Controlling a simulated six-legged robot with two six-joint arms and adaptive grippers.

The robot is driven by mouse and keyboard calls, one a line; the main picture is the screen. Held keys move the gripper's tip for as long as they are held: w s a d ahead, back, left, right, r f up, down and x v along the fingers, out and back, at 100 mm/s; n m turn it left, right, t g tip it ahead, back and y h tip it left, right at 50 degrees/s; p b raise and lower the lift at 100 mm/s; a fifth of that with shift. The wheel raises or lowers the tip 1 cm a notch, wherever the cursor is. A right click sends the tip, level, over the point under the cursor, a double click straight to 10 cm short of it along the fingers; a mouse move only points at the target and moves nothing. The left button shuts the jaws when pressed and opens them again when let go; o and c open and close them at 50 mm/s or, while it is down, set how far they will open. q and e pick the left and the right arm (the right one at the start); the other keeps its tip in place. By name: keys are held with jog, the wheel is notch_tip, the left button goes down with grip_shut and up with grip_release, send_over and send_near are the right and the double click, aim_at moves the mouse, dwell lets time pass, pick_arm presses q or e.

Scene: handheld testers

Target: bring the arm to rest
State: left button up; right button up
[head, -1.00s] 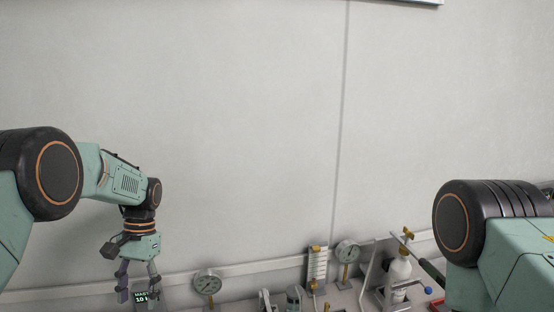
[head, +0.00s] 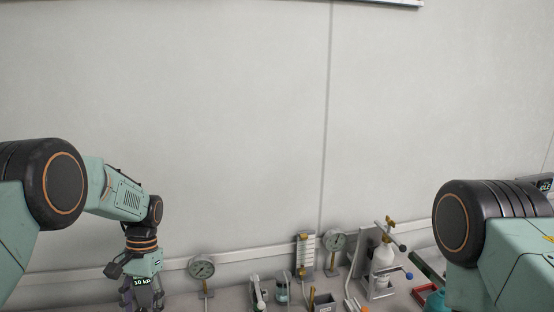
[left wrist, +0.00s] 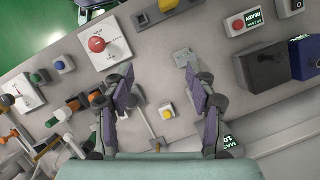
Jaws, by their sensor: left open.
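My left arm comes in from the left in the head view and is bent downward at the wrist. Its left gripper (head: 143,298) points down at the lower left, with the fingertips close to or past the picture's bottom edge. In the left wrist view the left gripper (left wrist: 161,92) has its two purple-padded fingers spread wide, with nothing between the pads. The fingers show over the grey bench (left wrist: 155,70), and I cannot tell the height above it. Of my right arm only the shoulder part shows at the right of the head view; its gripper is out of view.

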pick_arm(q)
jog(key=s+d+f, duration=0.1)
jog(key=s+f, duration=0.4)
jog(key=s+d+f+t, duration=0.1)
jog(key=s+d+f, duration=0.1)
jog(key=s+f, duration=0.3)
jog(key=s+d+f+t, duration=0.1)
jog(key=s+d+f, duration=0.1)
jog(key=s+f, duration=0.4)
jog(key=shift+s+f+n+h, duration=0.1)
jog(key=shift+f+n+h, duration=0.1)
jog(key=shift+n+h, duration=0.2)
jog(key=s+d+r+n+t, duration=0.1)
jog(key=s+d+r+t, duration=0.1)
jog(key=s, duration=1.7)
notch_tip(320, 180, down, 16)
jog(key=b, duration=1.6)
jog(key=shift+w+r, duration=0.15)
jog(key=shift+w, duration=0.15)
jog(key=shift+s+a+n, duration=0.15)
jog(key=shift+n, duration=0.15)
